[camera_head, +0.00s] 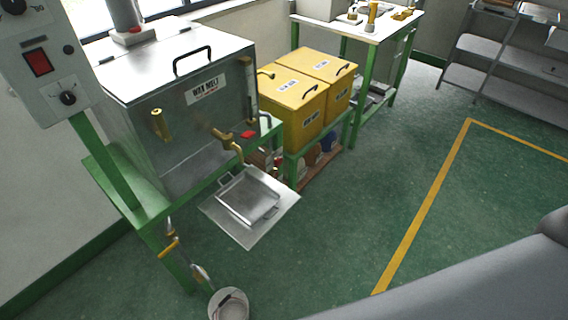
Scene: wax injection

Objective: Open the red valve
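The red valve handle (248,134) is a small red piece at the front of the steel wax melt tank (205,125), beside a brass spout (229,142). The spout points down over a metal tray (248,199) on a flat plate. At this size I cannot tell whether the valve is open or shut. Neither of my grippers is in view.
Yellow boxes (291,108) stand on a green frame right of the tank. A control box (40,62) is at the upper left. A pail (229,303) is on the floor below. The green floor at the right is clear, with a yellow line (425,205).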

